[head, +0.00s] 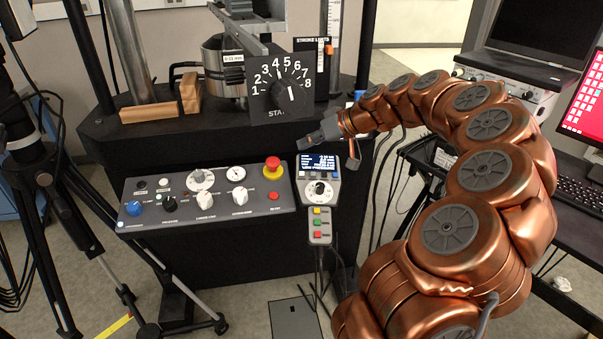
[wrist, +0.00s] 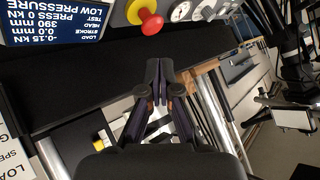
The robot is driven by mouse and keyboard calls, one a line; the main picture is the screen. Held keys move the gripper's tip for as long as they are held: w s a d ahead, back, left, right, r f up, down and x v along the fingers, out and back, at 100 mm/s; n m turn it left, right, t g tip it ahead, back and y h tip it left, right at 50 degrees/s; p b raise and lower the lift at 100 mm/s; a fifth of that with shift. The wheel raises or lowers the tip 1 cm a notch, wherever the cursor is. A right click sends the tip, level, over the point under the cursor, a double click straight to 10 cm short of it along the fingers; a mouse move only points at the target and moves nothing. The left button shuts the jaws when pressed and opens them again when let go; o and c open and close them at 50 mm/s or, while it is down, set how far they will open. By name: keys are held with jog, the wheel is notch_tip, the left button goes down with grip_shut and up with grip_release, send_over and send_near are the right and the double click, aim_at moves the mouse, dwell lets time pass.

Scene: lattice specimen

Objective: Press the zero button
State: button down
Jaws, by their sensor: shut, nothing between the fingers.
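No button with a readable zero label shows in either view. The display unit (head: 319,182) has a blue screen and a black knob, with small controls too small to read. Its screen (wrist: 55,18) also shows upside down in the wrist view, with load and stroke readings. A pendant (head: 319,226) below it carries yellow, green and red buttons. My gripper (head: 301,144) is shut and empty, above and slightly left of the display unit in the head view. Its closed fingers (wrist: 160,68) show in the wrist view, apart from the screen and over a dark surface.
The sloped control panel (head: 145,225) at left holds knobs, a red emergency stop (head: 272,166) and a red button (head: 274,196). A numbered dial plate (head: 281,84) stands behind my gripper. A tripod (head: 60,190) is far left; a keyboard (head: 580,192) is right.

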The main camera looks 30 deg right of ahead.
jog(key=b, duration=0.2)
send_over(305, 177)
jog(key=f, duration=0.7)
jog(key=shift+s+a+f, duration=0.1)
jog(key=shift+s+a, duration=0.15)
jog(key=shift+s, duration=0.1)
jog(key=shift+w+f+b, duration=0.15)
jog(key=shift+f+b, duration=0.2)
jog(key=shift+f, duration=0.1)
jog(key=shift+f, duration=0.15)
dwell(0.4)
jog(key=shift+w+d+f+b, duration=0.1)
jog(key=shift+f+b, duration=0.15)
jog(key=shift+b, duration=0.45)
jog(key=shift+w+f+b, duration=0.1)
jog(key=shift+f+b, duration=0.25)
jog(key=shift+b, duration=0.05)
dwell(0.5)
jog(key=shift+r, duration=0.1)
dwell(0.3)
jog(key=shift+s+r, duration=0.2)
jog(key=shift+r, duration=0.5)
jog(key=shift+r, duration=0.1)
